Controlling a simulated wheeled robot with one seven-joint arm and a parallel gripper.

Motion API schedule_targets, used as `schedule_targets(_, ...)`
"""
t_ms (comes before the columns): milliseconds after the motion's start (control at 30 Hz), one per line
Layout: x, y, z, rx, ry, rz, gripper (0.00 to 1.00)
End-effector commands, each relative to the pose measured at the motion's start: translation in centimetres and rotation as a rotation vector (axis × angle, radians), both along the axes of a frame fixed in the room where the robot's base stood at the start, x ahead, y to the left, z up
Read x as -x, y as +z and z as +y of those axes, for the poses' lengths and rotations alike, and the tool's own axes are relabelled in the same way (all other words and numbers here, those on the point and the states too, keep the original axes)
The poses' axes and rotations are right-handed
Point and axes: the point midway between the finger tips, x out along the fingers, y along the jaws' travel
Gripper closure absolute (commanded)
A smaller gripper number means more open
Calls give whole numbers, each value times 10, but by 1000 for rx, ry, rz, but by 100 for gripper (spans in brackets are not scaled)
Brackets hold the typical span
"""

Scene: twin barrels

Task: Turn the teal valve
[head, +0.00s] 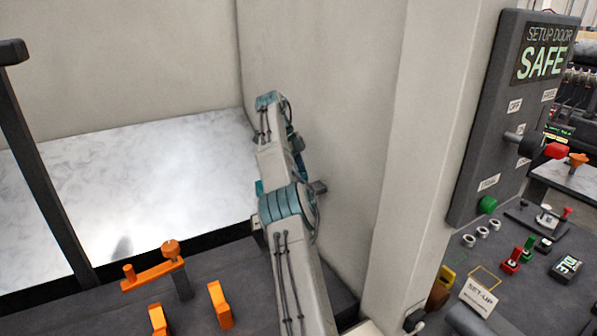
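No valve that I can clearly identify as the teal valve shows in the head view. The clear teal parts are bands on the joints of my own grey arm, which reaches up the middle of the picture beside the pale wall (350,100). A small teal patch (259,187) shows at the left edge of the arm; I cannot tell whether it belongs to the arm or to something behind it. My gripper's fingers cannot be made out, so its opening and anything in it are hidden.
An orange lever (152,276) on a dark post and orange brackets (219,305) stand at the lower left, near the arm. A pale marbled surface (130,180) lies behind. A dark panel (500,120) reading "SETUP DOOR SAFE" and a bench of controls (525,290) are at right.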

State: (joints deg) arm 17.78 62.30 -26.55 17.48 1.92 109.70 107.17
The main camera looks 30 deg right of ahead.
Motion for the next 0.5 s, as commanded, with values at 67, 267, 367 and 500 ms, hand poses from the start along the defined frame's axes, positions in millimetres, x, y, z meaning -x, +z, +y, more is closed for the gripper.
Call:
schedule_targets(67,0,1,0,2,-3,-2,84)
schedule_targets(267,0,1,0,1,-6,-1,84)
schedule_targets(367,0,1,0,1,-6,-1,84)
schedule_targets(500,0,1,0,1,-6,-1,53)
